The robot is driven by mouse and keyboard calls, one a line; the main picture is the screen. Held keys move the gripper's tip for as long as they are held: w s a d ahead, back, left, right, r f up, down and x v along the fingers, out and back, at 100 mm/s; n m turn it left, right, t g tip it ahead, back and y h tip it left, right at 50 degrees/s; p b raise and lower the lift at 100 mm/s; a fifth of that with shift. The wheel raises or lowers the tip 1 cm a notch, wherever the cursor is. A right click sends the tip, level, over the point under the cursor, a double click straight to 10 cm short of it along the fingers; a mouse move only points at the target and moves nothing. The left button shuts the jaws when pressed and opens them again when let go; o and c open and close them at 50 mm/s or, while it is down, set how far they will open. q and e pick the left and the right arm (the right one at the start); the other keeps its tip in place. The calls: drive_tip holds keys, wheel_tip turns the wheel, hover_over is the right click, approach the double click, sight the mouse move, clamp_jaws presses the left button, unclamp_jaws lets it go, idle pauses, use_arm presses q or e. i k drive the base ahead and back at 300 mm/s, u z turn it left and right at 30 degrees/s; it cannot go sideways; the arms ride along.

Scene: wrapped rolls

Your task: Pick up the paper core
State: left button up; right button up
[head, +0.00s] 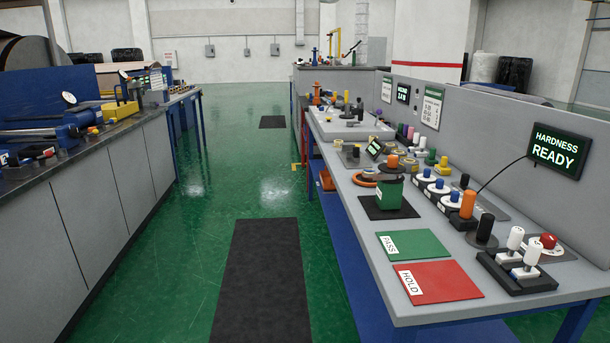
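I cannot tell for certain which thing is the paper core; the objects on the right bench (349,207) are small at this distance. An orange cylinder (467,204) stands upright on the bench beside a row of white rolls. A black cylinder (486,227) stands on a dark round base in front of it. White upright cylinders (515,238) stand in a black holder near the front right. A green container (389,194) sits on a black mat, with a brownish ring-shaped thing (369,179) behind it. Neither of my grippers is in view.
A green PASS mat (425,244) and a red HOLD mat (450,283) lie on the bench's near end. A screen reading HARDNESS READY (554,150) hangs on the grey back panel. A grey cabinet bench (75,208) stands left. The green aisle with dark mats (262,280) is clear.

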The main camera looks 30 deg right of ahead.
sight(367, 174)
drive_tip(key=u, duration=0.05)
drive_tip(key=i, duration=3.35)
drive_tip(key=z, duration=1.95)
